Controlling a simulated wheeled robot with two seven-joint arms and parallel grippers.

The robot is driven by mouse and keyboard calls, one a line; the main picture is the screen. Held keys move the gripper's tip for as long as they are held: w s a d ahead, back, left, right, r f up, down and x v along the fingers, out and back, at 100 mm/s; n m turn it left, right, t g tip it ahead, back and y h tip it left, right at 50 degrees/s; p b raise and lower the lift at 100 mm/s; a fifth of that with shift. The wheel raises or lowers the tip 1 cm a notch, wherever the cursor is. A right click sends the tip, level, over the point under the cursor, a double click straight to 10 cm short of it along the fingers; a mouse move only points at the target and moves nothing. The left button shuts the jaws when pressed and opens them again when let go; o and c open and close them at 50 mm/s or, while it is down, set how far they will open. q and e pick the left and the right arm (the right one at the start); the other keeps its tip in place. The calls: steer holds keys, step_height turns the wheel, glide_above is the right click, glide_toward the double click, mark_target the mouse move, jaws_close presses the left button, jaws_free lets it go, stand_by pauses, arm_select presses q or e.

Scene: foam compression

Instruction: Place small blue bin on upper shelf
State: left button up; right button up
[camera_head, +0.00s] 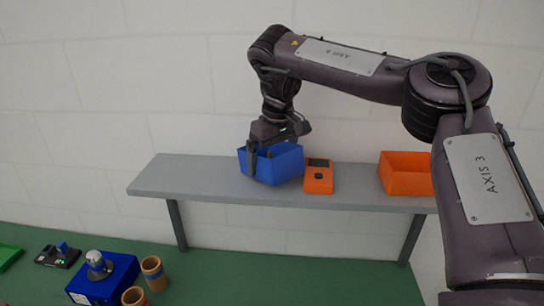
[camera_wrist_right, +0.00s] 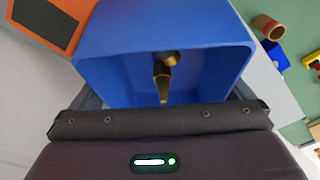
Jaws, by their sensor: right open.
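The small blue bin (camera_head: 280,167) is at the upper grey shelf (camera_head: 205,175), left of its middle, and appears to rest on it, turned with a corner toward me. My right gripper (camera_head: 262,158) is open at the bin from above, with one dark finger along the bin's left side. In the right wrist view the blue bin (camera_wrist_right: 110,60) fills the middle, with a small brass-coloured piece (camera_wrist_right: 163,80) inside. Dark finger parts show at both its sides; whether they touch it I cannot tell. My left gripper is not in view.
An orange device (camera_head: 318,178) lies just right of the bin. An orange bin (camera_head: 405,175) stands farther right. Below, the green table (camera_head: 260,280) holds a larger blue box (camera_head: 105,280) and several cylinders (camera_head: 153,273). The shelf's left end is clear.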

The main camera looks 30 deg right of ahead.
step_height(320, 180, up, 8)
steer(key=s, duration=0.1)
steer(key=shift+s+a+f, duration=0.15)
steer(key=shift+f, duration=0.05)
stand_by(0.6)
